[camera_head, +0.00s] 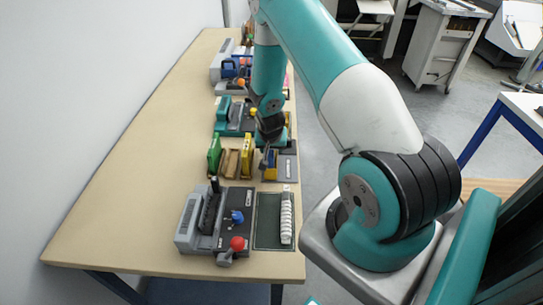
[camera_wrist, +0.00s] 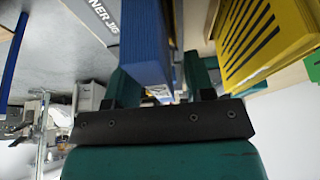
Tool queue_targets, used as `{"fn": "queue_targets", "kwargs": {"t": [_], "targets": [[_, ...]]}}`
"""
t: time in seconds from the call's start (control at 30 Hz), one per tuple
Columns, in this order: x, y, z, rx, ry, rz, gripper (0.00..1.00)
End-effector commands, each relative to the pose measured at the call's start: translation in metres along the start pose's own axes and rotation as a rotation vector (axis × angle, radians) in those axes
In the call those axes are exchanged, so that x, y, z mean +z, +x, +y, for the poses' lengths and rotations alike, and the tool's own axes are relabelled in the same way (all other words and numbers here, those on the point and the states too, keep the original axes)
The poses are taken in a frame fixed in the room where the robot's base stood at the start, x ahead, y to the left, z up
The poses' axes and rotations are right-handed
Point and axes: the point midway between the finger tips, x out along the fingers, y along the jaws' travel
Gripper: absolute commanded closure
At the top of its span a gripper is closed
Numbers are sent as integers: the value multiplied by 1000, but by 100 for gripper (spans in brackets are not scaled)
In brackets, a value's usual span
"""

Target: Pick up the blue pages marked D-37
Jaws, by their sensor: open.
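The blue pages (camera_wrist: 146,42) show in the wrist view as a thick upright blue block in the upper middle. No D-37 mark is readable on them. My gripper (camera_wrist: 162,82) is open, with one teal finger to either side of the lower end of the blue block; I cannot tell whether either finger touches it. In the head view my gripper (camera_head: 269,143) is over the right edge of the bench, and a small blue piece (camera_head: 270,159) shows just below it, mostly hidden by the gripper.
A yellow block with dark stripes (camera_wrist: 262,42) is close on the right in the wrist view. A grey plate lettered "NER JIG" (camera_wrist: 85,40) is at the left. On the bench (camera_head: 130,150) are a green block (camera_head: 214,155) and a grey machine with a red knob (camera_head: 205,225). The bench's left side is clear.

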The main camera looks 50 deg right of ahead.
Motion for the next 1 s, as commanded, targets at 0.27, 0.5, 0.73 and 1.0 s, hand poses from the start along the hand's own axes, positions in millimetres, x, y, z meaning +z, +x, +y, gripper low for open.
{"fn": "queue_targets", "kwargs": {"t": [0.27, 0.5, 0.73, 1.0], "targets": [[0, 0, 0, 0, 0, 0, 53], [0, 0, 0, 0, 0, 0, 100], [0, 0, 0, 0, 0, 1, 100], [-5, -9, 0, -1, 1, 3, 100]]}}
